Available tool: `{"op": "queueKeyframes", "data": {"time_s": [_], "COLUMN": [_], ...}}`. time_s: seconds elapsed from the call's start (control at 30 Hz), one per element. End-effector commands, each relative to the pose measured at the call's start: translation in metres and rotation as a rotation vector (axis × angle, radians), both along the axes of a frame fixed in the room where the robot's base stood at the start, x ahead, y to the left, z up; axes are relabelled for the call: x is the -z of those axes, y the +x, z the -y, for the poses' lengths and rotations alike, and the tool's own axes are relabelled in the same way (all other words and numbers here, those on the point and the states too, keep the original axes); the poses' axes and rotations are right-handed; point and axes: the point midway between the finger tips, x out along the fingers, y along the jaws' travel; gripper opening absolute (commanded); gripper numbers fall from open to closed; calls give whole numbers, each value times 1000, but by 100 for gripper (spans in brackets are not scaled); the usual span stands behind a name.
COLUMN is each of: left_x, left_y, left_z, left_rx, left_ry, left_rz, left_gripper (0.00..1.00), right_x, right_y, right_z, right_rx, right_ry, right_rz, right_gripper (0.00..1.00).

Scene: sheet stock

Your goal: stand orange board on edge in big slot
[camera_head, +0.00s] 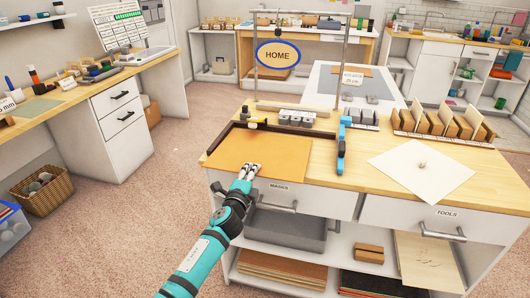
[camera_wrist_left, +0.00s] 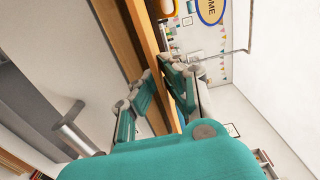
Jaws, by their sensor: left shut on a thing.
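The orange board (camera_head: 250,152) lies flat on the wooden tabletop, inside a dark L-shaped edging at its back and left. My left gripper (camera_head: 252,169) is at the board's front edge and shut on it. In the left wrist view, the fingers (camera_wrist_left: 165,92) sit on either side of the board's edge (camera_wrist_left: 151,38). A rack (camera_head: 447,140) at the right back of the table holds several brown pieces standing up with gaps between. I cannot tell which gap is the big slot. My right gripper is not in view.
A white sheet (camera_head: 420,168) with a small knob lies at the right of the table. The "MASKS" drawer handle (camera_head: 277,207) is under the gripper. Bare wood shows between board and sheet.

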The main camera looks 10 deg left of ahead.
Motion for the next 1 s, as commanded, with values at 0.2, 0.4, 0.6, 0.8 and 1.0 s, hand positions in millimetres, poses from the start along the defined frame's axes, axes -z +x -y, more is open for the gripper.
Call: {"op": "queueKeyframes", "data": {"time_s": [0.2, 0.4, 0.6, 0.8, 1.0], "left_x": [-21, -35, -49, -63, -77], "left_y": [0, 0, 0, 0, 0], "left_z": [0, 0, 0, 0, 0], "left_rx": [1, 1, 1, 1, 1], "left_ry": [1, 1, 1, 0, 1], "left_rz": [3, 3, 3, 3, 4], "left_gripper": [0, 0, 0, 0, 0], "right_x": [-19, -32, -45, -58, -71], "right_y": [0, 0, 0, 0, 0], "right_z": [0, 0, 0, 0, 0], "right_rx": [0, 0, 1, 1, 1], "right_ry": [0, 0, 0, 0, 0], "right_rz": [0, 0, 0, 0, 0], "right_gripper": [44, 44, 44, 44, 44]}}
